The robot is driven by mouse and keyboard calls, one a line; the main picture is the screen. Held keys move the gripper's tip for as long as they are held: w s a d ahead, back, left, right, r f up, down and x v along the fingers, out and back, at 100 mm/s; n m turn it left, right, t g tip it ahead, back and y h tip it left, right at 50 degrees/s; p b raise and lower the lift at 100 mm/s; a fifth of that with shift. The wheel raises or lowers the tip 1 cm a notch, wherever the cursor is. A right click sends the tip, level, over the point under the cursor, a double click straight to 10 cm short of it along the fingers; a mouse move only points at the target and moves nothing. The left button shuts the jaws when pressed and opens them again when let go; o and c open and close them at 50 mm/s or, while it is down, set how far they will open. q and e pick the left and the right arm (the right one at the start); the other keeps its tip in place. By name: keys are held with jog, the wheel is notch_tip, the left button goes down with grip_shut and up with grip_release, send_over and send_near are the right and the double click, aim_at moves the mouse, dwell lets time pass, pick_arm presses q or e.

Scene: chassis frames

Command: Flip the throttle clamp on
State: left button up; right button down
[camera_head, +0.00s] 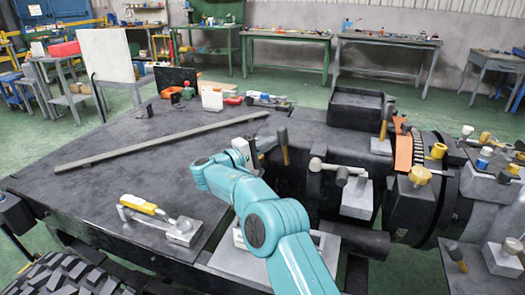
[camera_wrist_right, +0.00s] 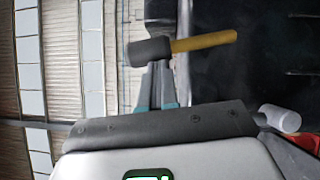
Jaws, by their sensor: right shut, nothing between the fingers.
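A lever with a dark grey grip and a yellow shank (camera_head: 284,146) stands upright beside the engine in the head view. It also shows close up in the right wrist view (camera_wrist_right: 180,47). I cannot tell for sure whether this is the throttle clamp. My right gripper (camera_head: 268,144) is shut and empty just left of this lever. In the right wrist view, my right gripper's narrow fingers (camera_wrist_right: 158,80) reach toward the dark grip, which overlaps their tips. Contact cannot be told. A metal clamp with a yellow handle (camera_head: 140,204) lies on the deck at the left. My left gripper is out of view.
A long grey bar (camera_head: 160,141) lies across the dark deck (camera_head: 95,180). A similar upright lever (camera_head: 386,118) and a grey knobbed lever (camera_head: 336,170) stand on the engine to the right. A white container (camera_head: 212,98) stands at the deck's back.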

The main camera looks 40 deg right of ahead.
aim_at(286, 141)
jog(key=s+m+b, duration=0.1)
jog(key=s+d+r+m+y+b, duration=0.1)
jog(key=b, duration=0.1)
jog(key=shift+s+d+m+y, duration=0.15)
jog(key=shift+s+m+y, duration=0.15)
jog(key=shift+m, duration=0.1)
jog(key=shift+s+d+r+m+t+y+b, duration=0.15)
jog(key=shift+s+d+m+t+y+b, duration=0.15)
jog(key=shift+s+m+y+b, duration=0.3)
jog(key=shift+s+d+r+m+t+y+b, duration=0.2)
jog(key=shift+s+d+m+y+b, duration=0.25)
jog(key=shift+b, duration=0.35)
jog(key=shift+s, duration=0.15)
jog(key=shift+a, duration=0.1)
